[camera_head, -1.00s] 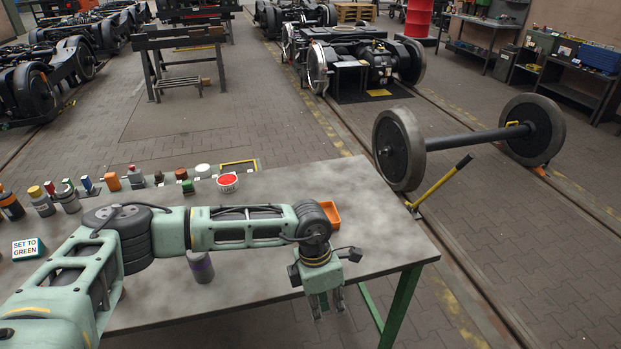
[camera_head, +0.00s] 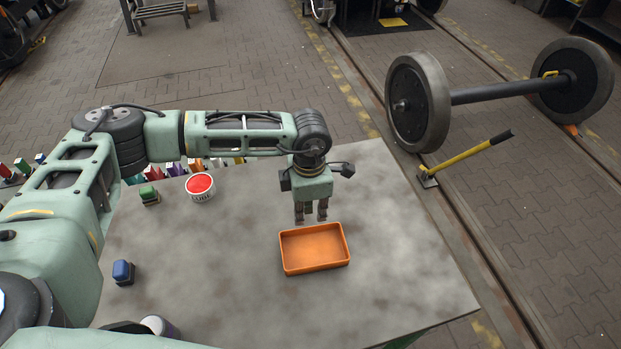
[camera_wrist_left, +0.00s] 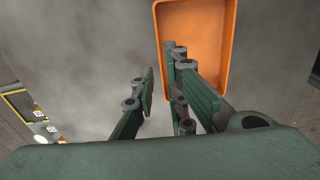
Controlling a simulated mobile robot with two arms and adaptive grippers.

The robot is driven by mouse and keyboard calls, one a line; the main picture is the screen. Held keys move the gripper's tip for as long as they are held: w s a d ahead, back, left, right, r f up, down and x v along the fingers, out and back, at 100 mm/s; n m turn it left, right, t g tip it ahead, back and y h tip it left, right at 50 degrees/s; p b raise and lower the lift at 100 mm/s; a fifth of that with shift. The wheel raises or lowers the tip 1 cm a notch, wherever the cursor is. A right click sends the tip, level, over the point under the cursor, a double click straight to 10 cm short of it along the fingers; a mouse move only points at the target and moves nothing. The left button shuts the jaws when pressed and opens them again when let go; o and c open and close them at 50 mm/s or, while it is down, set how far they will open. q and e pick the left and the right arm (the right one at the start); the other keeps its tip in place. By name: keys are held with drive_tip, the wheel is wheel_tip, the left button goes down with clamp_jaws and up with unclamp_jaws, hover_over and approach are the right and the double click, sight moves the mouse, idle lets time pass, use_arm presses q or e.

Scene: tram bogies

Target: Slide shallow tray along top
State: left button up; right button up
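The shallow orange tray (camera_head: 314,267) lies on the grey table top, right of the middle, and looks empty. It also shows in the left wrist view (camera_wrist_left: 233,45) at the top, partly hidden behind a finger. My left gripper (camera_head: 311,218) points down at the tray's far side, with its fingers apart and nothing between them. In the left wrist view the gap between the fingertips (camera_wrist_left: 160,80) shows bare table beside the tray. I cannot tell whether a finger touches the tray. My right gripper is not in view.
The grey table (camera_head: 230,270) is clear around the tray. A red-topped tin (camera_head: 200,187), a green-topped stamp-like item (camera_head: 149,195) and a blue one (camera_head: 123,272) stand to the left. A wheelset (camera_head: 500,90) and a yellow lever (camera_head: 465,155) stand beyond the table.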

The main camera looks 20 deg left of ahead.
sight(309, 234)
use_arm(q)
drive_tip(key=shift+w+f, duration=0.1)
drive_tip(key=shift+f, duration=0.1)
drive_tip(key=shift+s+f+p, duration=0.25)
drive_tip(key=shift+f+p, duration=0.45)
drive_tip(key=shift+f, duration=0.35)
wheel_tip(309, 234, down, 3)
drive_tip(key=shift+r+p, duration=0.2)
drive_tip(key=shift+p, duration=0.2)
drive_tip(key=shift+w+f, duration=0.2)
drive_tip(key=shift+f, duration=1)
clamp_jaws()
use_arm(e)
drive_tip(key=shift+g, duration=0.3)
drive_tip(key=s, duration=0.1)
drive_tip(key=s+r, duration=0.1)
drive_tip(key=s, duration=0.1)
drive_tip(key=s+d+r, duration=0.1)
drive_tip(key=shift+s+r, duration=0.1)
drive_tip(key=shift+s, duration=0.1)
